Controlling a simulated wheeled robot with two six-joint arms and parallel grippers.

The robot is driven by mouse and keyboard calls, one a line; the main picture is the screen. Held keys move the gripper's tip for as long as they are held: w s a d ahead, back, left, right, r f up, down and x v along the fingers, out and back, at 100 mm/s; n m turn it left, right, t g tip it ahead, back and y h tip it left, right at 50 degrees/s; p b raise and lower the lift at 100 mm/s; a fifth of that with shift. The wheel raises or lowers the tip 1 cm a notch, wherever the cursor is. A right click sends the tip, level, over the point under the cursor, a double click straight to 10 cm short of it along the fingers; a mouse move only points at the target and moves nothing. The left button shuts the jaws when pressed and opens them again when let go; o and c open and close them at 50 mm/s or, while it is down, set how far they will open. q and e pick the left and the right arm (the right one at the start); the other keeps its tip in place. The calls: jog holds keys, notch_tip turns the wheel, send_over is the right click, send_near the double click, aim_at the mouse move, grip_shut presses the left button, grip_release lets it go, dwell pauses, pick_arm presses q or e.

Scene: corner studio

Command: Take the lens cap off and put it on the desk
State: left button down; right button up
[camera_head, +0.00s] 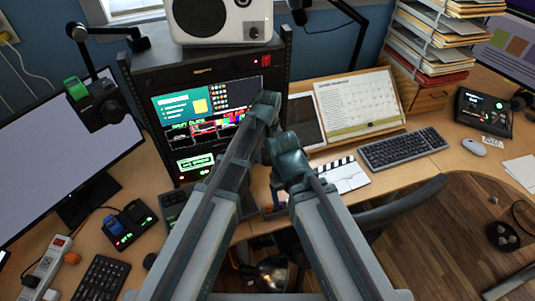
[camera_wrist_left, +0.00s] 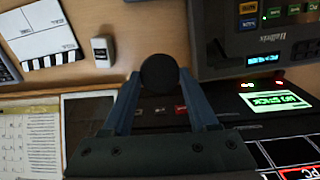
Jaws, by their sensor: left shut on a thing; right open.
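The lens cap (camera_wrist_left: 160,72) is a dark round piece at the tips of my left gripper (camera_wrist_left: 160,80) in the left wrist view. The two blue fingers are shut on it from both sides, and it appears held above the desk. In the head view my left arm hides the cap and these fingertips. The desk (camera_head: 312,227) is light wood. My right gripper (camera_head: 273,209) is open and points down near the desk's front edge, partly hidden by my arms. A black camera (camera_head: 102,104) with a green part hangs on a boom at the left.
An equipment rack (camera_head: 283,72) with a lit screen stands close beyond my arms.

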pick_arm(q)
jog(key=b, duration=0.9)
send_over(268, 187)
notch_tip(268, 187, down, 10)
jog(key=shift+r, duration=0.2)
pick_arm(e)
notch_tip(268, 187, down, 10)
jog(key=shift+r, duration=0.25)
pick_arm(q)
jog(key=shift+a+f, duration=0.1)
jog(key=shift+f, duration=0.05)
pick_arm(e)
jog(key=shift+f, duration=0.2)
pick_arm(q)
jog(key=shift+f+b, duration=3.1)
jog(key=shift+f, duration=0.1)
pick_arm(e)
jog(key=shift+f, duration=3.15)
pick_arm(q)
jog(key=shift+c, duration=0.5)
grip_release()
jog(key=shift+r, duration=0.15)
pick_arm(e)
jog(key=shift+r, duration=0.1)
